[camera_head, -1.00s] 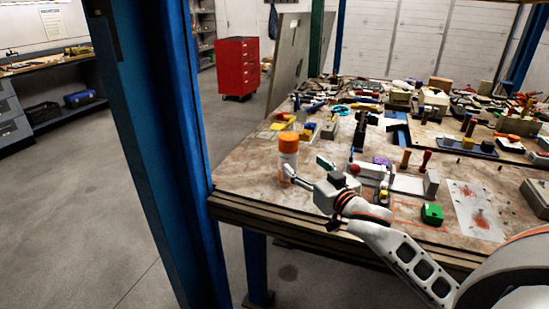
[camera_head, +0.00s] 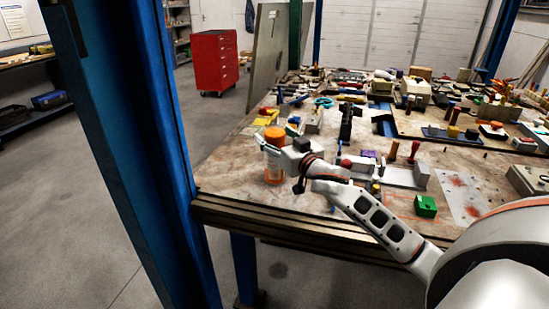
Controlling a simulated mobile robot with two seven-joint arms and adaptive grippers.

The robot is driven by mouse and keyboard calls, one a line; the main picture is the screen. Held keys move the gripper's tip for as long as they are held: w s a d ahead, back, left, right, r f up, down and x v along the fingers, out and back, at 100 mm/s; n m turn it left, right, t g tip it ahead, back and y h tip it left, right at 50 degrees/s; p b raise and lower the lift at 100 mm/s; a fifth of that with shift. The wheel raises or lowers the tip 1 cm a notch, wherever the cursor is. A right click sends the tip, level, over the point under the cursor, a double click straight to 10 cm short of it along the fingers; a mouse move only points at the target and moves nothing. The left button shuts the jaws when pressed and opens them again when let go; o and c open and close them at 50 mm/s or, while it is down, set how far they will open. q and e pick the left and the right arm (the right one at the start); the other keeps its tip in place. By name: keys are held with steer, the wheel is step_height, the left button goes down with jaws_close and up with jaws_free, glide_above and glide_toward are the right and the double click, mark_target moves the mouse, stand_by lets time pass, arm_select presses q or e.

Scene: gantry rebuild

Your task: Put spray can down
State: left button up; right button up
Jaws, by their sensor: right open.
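The spray can (camera_head: 274,174) has an orange cap (camera_head: 274,133) and a pale body with orange on it. It stands upright on the worktable (camera_head: 228,180), near its left front corner. My right gripper (camera_head: 262,146) is open at the can's upper body, just below the cap, and covers part of it. I cannot tell whether a finger touches the can. My left gripper is not in view.
A blue post (camera_head: 150,150) rises just left of the table. A green block (camera_head: 425,206) and a grey fixture (camera_head: 400,174) lie to the right of the can. Several tools crowd the table's back. A red cabinet (camera_head: 214,62) stands on the floor behind.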

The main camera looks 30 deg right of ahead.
steer(key=shift+w, duration=0.35)
jaws_close()
steer(key=shift+r, duration=0.1)
